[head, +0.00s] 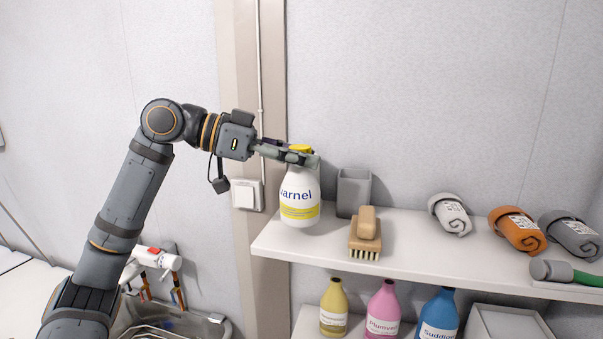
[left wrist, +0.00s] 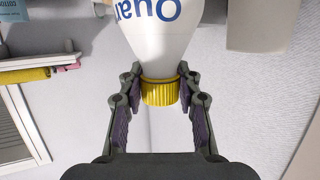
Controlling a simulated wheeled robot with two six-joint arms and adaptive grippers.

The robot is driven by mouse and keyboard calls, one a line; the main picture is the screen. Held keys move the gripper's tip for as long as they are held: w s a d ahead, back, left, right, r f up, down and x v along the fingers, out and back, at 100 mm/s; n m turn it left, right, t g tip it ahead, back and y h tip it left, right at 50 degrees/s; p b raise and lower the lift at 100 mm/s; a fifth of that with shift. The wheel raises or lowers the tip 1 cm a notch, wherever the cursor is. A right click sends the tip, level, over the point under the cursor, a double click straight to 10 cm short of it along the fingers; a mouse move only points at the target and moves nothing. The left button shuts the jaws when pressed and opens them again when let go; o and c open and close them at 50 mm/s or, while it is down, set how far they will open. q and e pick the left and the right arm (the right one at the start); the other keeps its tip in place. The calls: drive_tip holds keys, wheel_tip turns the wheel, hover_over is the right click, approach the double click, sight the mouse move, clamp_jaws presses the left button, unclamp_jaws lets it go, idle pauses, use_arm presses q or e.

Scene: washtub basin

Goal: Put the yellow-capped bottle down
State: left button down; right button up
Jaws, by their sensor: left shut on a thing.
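The yellow-capped bottle (head: 300,198) is white with a yellow band and blue lettering. It is upright at the left end of the upper shelf (head: 420,240). Its base looks to be at the shelf surface, but I cannot tell whether it touches. My left gripper (head: 303,157) reaches in from the left and is shut on the bottle just below the cap. In the left wrist view the fingers lie on both sides of the neck by the yellow cap (left wrist: 160,93), and the white body (left wrist: 160,45) shows beyond. My right gripper is not in view.
A grey cup (head: 353,193) stands just right of the bottle, with a wooden brush (head: 365,238) in front of it. Rolled towels (head: 517,230) and a green-handled tool (head: 570,273) lie farther right. Bottles (head: 383,310) stand on the lower shelf. A wall switch (head: 246,194) is at left.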

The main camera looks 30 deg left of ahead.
sight(301, 174)
use_arm(q)
drive_tip(key=f+b, duration=0.1)
drive_tip(key=f, duration=0.2)
drive_tip(key=shift+w+d+f+b, duration=0.2)
drive_tip(key=shift+b, duration=0.2)
drive_tip(key=shift+f, duration=0.1)
drive_tip(key=shift+s, duration=0.15)
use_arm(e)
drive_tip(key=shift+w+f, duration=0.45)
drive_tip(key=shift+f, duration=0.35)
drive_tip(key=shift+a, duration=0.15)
use_arm(q)
drive_tip(key=c, duration=0.9)
unclamp_jaws()
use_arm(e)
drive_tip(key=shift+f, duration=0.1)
